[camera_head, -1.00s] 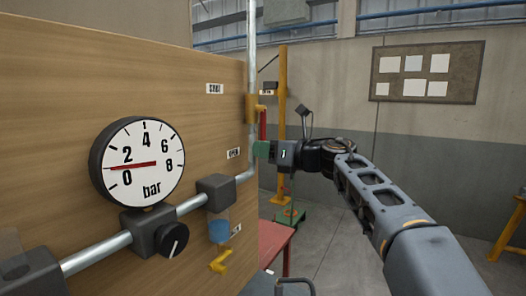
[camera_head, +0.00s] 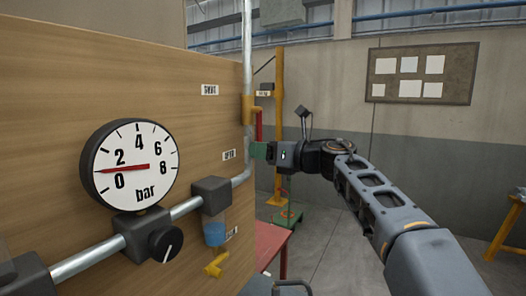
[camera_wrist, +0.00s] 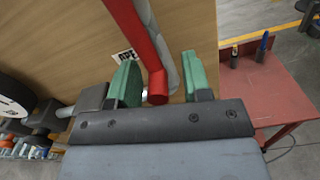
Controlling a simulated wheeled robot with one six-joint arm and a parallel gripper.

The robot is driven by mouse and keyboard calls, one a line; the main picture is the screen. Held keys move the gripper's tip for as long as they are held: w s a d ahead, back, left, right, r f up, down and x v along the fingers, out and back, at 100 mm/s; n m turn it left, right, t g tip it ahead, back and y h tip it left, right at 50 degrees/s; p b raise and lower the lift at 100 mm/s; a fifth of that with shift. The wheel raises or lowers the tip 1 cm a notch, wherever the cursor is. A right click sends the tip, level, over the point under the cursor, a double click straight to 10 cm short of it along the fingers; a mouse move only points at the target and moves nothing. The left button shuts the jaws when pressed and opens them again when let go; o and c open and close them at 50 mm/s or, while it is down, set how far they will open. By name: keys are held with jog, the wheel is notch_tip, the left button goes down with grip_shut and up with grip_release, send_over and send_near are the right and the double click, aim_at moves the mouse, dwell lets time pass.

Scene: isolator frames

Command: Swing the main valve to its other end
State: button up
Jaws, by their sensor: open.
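The main valve has a yellow body (camera_head: 248,109) on the vertical pipe and a red lever (camera_head: 259,125) that hangs down beside the pipe. A label reading SHUT (camera_head: 209,90) is above left, and a label that seems to read OPEN (camera_head: 229,155) is lower, near the lever's end. My gripper (camera_head: 260,151) is at the lever's lower end. In the wrist view the red lever (camera_wrist: 136,33) comes down between my two green fingers, which stand apart on either side. I see a gap on both sides of it. The valve body is out of the wrist view.
A gauge (camera_head: 130,166) reads low, near 1 bar. A black knob (camera_head: 165,243) and a small yellow lever (camera_head: 216,264) under a blue cup (camera_head: 214,233) are on the panel (camera_head: 60,60). A red table (camera_head: 270,243) stands below my gripper.

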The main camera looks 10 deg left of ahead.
jog(key=b+v, duration=0.2)
jog(key=v, duration=1.1)
jog(key=shift+s+d, duration=0.1)
